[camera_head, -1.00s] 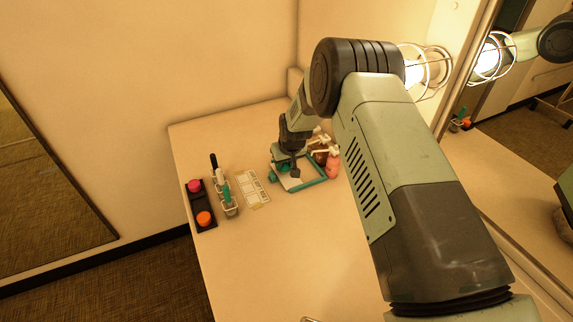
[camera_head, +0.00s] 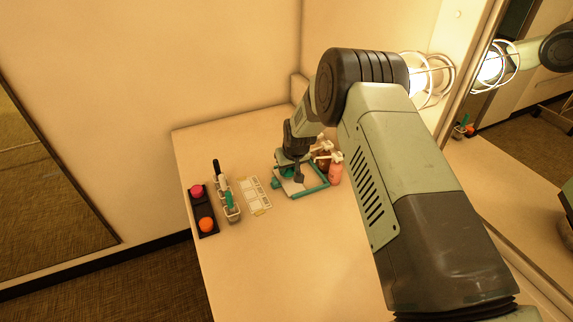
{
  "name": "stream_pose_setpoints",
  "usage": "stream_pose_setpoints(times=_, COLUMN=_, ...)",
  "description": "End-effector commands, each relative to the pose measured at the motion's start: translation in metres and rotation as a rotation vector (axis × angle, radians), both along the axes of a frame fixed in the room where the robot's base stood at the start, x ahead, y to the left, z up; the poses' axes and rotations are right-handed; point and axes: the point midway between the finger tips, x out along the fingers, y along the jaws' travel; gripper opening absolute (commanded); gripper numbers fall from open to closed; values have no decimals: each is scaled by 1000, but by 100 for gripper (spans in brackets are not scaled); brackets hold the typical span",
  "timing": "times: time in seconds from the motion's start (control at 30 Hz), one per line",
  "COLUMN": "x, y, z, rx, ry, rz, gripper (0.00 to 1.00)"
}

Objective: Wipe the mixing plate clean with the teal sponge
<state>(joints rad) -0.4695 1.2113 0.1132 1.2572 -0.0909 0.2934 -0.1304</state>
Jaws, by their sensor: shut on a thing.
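The mixing plate (camera_head: 295,185) is a pale, flat plate in a teal-edged tray (camera_head: 313,189) at the back of the table. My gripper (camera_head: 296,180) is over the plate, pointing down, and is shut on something. A teal patch, likely the sponge (camera_head: 284,169), shows at the gripper's left on the plate's far side. It is small and partly hidden by the gripper, so its exact contact with the plate is unclear. Any marks on the plate are too small to tell.
Pump bottles (camera_head: 335,170) stand close to the tray's right. A pale chart card (camera_head: 256,195) lies to its left. The front table (camera_head: 275,255) is clear. A mirror stands at right.

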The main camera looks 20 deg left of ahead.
Motion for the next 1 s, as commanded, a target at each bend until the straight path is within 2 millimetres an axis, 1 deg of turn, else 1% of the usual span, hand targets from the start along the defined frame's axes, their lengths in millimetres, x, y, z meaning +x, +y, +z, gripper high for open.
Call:
stream_pose_setpoints(times=0.23, x=-5, y=-5, z=0, rx=0, ry=0, rz=0, gripper=11)
stream_pose_setpoints(times=0.5, x=-19, y=-18, z=-2, rx=-1, ry=2, rz=0, gripper=11)
stream_pose_setpoints(times=0.77, x=-25, y=-24, z=-3, rx=-3, ry=4, rz=0, gripper=11)
stream_pose_setpoints(times=1.0, x=-36, y=-36, z=-4, rx=-6, ry=7, rz=-1, gripper=11)
